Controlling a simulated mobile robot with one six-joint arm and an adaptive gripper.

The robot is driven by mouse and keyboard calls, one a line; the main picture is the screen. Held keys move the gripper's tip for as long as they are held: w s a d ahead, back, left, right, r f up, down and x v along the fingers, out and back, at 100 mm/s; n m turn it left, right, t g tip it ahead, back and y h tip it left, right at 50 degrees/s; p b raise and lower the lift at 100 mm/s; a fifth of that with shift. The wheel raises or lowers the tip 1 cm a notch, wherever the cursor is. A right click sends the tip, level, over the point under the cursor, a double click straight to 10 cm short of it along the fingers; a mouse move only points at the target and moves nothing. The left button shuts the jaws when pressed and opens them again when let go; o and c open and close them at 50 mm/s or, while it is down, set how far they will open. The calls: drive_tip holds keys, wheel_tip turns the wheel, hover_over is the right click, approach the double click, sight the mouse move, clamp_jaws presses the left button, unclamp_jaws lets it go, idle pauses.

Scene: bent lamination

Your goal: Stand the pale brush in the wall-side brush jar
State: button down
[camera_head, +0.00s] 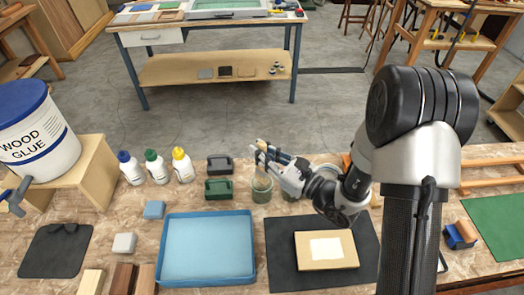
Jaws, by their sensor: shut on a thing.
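My gripper (267,155) reaches in from the right over the workbench, its fingers pointing left above a greenish glass jar (262,194). It is shut on a thin pale brush (262,175), which appears upright between the fingers, its lower part at the jar's mouth. I cannot tell how deep the brush sits or whether it touches the jar. A second jar (290,196) stands just to the right, mostly hidden behind my gripper and wrist. Another pale round rim (329,170) shows behind my wrist. I cannot tell which jar is the wall-side one.
Dark green and black clamp-like blocks (218,188) stand left of the jar, then several glue bottles (155,166) and a wood glue bucket (38,130). A blue tray (207,250) and a dark mat (282,271) with a wooden board (326,264) lie in front.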

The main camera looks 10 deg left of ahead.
drive_tip(key=shift+f+b, duration=1.95)
drive_tip(key=shift+f, duration=0.65)
drive_tip(key=c, duration=1.5)
unclamp_jaws()
drive_tip(key=shift+c, duration=0.2)
drive_tip(key=v, duration=1.2)
